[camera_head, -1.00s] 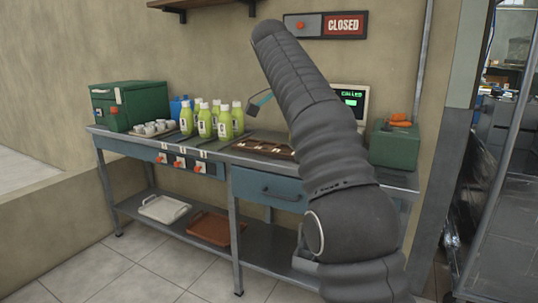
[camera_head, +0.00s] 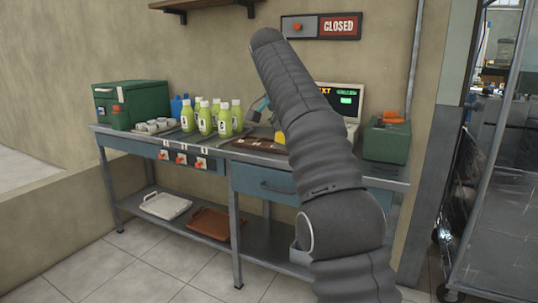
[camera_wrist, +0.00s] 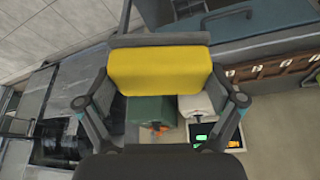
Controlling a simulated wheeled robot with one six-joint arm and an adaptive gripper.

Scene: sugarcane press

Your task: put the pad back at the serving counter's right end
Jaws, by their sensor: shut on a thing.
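The yellow pad (camera_wrist: 158,70) is held crosswise between the two fingers of my gripper (camera_wrist: 160,82) in the wrist view. The serving counter (camera_head: 238,208) is a metal-framed table with blue drawers along the wall. A green box (camera_head: 387,143) with orange items on top stands at its right end. In the wrist view this green box (camera_wrist: 150,112) lies beyond the pad, partly covered by it. The pad appears above the counter; its exact height is unclear.
A lit register screen (camera_head: 340,97) stands left of the green box. A brown tray (camera_head: 254,144), several green bottles (camera_head: 205,118) and cups (camera_head: 158,125) occupy the counter farther left. A wheeled rack (camera_head: 500,165) stands to the right, beyond the wall edge.

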